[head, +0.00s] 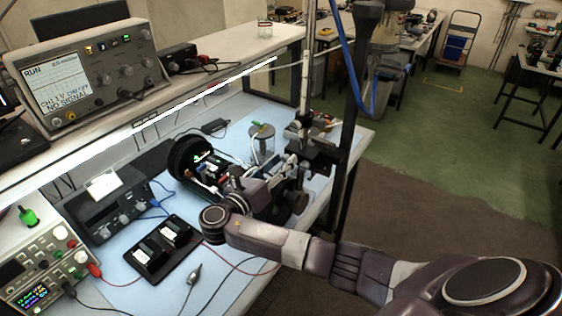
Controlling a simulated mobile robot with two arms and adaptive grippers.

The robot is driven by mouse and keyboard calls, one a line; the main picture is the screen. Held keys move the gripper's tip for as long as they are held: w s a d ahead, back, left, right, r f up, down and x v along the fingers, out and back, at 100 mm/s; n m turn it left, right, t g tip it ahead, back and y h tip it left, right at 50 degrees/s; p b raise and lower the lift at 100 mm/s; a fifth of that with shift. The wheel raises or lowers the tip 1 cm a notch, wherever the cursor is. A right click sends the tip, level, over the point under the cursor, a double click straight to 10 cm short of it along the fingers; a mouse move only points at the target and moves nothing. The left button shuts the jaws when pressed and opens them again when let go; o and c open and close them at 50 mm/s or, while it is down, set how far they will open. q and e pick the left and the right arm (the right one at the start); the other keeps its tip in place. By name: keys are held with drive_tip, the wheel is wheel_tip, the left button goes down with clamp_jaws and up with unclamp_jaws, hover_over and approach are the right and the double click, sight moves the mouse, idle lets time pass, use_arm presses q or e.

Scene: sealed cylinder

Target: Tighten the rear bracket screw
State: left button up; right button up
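A black round cylinder housing (178,158) lies on the light blue bench mat, its open end showing small boards and wires (209,172). I cannot make out the rear bracket or its screw; they are too small or hidden. My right arm comes in from the lower right and bends at the wrist beside the cylinder. My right gripper (280,172) is just right of the cylinder, among dark parts near an upright stand. Its fingers are hard to tell apart from these parts, so I cannot see whether it is open or holds anything. My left gripper is out of view.
A clear jar (263,147) with a green item on top stands behind my gripper. A thin upright stand (306,85) rises at the right. A black tray (160,250), a meter box (108,207), a power supply (45,268) and loose cables fill the front left.

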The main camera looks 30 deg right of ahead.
clamp_jaws()
